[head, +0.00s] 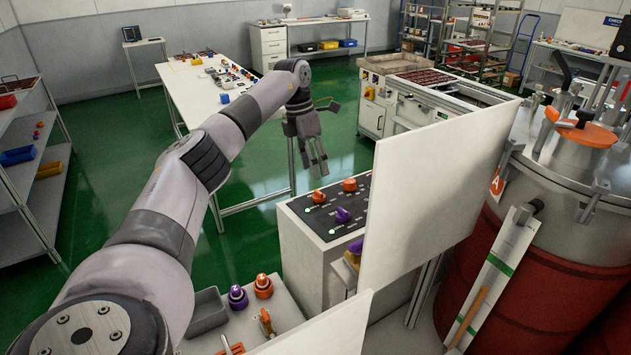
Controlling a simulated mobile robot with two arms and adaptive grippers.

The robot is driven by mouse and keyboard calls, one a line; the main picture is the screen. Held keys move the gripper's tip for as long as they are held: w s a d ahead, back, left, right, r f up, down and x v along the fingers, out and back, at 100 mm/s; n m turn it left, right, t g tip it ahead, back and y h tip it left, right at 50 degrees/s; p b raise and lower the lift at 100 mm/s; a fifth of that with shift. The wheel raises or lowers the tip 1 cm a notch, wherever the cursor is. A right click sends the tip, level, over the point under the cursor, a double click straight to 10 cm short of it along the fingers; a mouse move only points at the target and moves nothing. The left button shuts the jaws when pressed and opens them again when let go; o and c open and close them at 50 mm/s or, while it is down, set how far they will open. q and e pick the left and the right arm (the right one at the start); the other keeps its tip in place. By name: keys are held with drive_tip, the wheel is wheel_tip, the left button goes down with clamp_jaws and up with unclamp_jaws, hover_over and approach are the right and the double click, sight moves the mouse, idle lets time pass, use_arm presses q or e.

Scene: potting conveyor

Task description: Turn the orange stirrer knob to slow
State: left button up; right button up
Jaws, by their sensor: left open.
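A dark control panel (325,222) sits on top of a white cabinet. Two orange knobs stand along its back part, a left orange knob (319,196) and a right orange knob (349,184). A purple knob (343,215) stands in front of them. The labels are too small to read, so I cannot tell which orange knob is the stirrer's or where it points. My left gripper (318,172) is open and empty, with its fingers pointing down. In the picture it appears just above the left orange knob, apart from it. My right gripper is not in view.
A white board (430,185) hides the panel's right side. A second purple part (357,246) shows at the board's edge. Below lies a bench with a grey bin (206,312), a purple part (238,297) and an orange part (263,286). A red drum (540,290) stands right.

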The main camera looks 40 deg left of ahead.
use_arm(q)
drive_tip(key=shift+v, duration=2.4)
drive_tip(key=shift+f, duration=0.1)
